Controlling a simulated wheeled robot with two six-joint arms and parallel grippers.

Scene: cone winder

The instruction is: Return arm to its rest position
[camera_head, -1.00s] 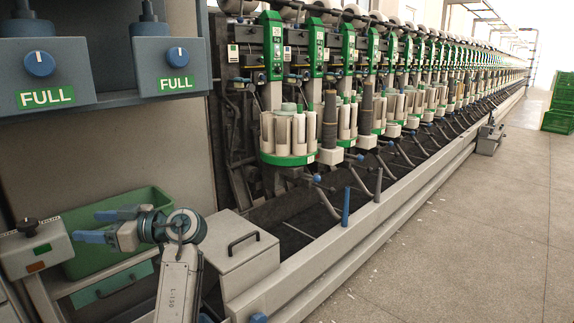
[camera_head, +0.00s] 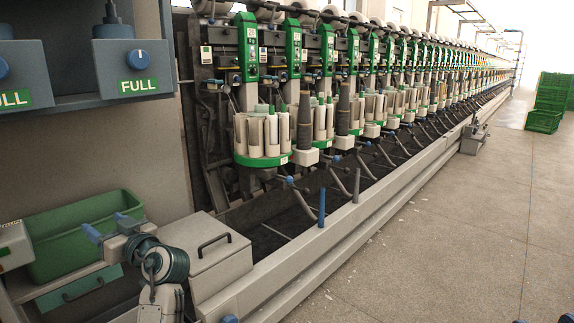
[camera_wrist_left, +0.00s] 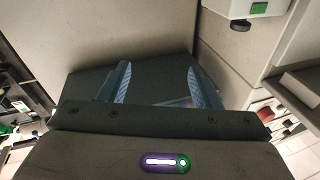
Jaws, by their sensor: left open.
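My left gripper (camera_head: 108,227) is at the lower left of the head view, in front of the right end of the green bin (camera_head: 62,282). Its two blue fingers are apart, with nothing between them. In the left wrist view the blue-grey fingers (camera_wrist_left: 158,84) also stand apart and empty, with a dark surface and a beige panel beyond. My left forearm rises from the bottom edge, beside the grey box with a black handle. Small blue tips at the bottom right corner of the head view look like my right gripper (camera_head: 544,321). The rest of it is cut off.
The grey box (camera_head: 213,262) stands close to the right of my left arm. The winder row (camera_head: 300,130) runs back to the right, behind a low grey rail (camera_head: 340,233). Panels marked FULL (camera_head: 138,85) hang upper left.

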